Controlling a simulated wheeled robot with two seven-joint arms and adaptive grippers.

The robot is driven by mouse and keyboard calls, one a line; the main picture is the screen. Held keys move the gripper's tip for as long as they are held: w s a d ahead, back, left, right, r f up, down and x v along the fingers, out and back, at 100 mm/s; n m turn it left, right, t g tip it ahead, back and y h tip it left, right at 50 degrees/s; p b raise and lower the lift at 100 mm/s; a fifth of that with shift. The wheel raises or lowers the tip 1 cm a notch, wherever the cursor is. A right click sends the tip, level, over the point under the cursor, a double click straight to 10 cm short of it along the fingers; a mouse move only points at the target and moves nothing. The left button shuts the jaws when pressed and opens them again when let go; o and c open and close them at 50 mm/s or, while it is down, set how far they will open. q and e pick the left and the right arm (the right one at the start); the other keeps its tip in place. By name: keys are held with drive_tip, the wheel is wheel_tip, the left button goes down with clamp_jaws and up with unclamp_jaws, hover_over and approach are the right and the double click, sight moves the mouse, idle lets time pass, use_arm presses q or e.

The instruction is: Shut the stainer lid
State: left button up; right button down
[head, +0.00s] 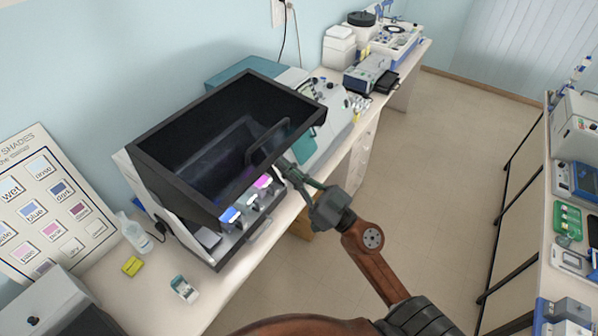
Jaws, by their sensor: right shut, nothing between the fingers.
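The stainer (258,228) stands on the left bench. Its dark, smoky lid (180,178) is tilted up, and coloured slide holders show in the opening below the lid's lower edge. A dark loop handle (268,143) is on the lid's right part. My right gripper (284,167) is shut and empty, at the front of the stainer just below the handle. Whether its fingertips touch the lid or handle I cannot tell. My left gripper is not in view.
A wash bottle (134,233), a yellow block (132,266) and a small white-and-green container (184,288) stand left of the stainer. Other instruments (366,72) fill the bench beyond. The floor (425,150) between the benches is clear.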

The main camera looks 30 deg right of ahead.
sight(275, 158)
use_arm(q)
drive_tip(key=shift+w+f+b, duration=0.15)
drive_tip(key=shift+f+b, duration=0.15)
drive_tip(key=shift+b, duration=0.4)
use_arm(e)
drive_tip(key=shift+w+a+f, duration=0.3)
drive_tip(key=shift+w+f, duration=0.4)
drive_tip(key=shift+w, duration=0.1)
drive_tip(key=shift+w+a+f, duration=0.3)
drive_tip(key=shift+w+f, duration=0.35)
drive_tip(key=shift+w, duration=0.1)
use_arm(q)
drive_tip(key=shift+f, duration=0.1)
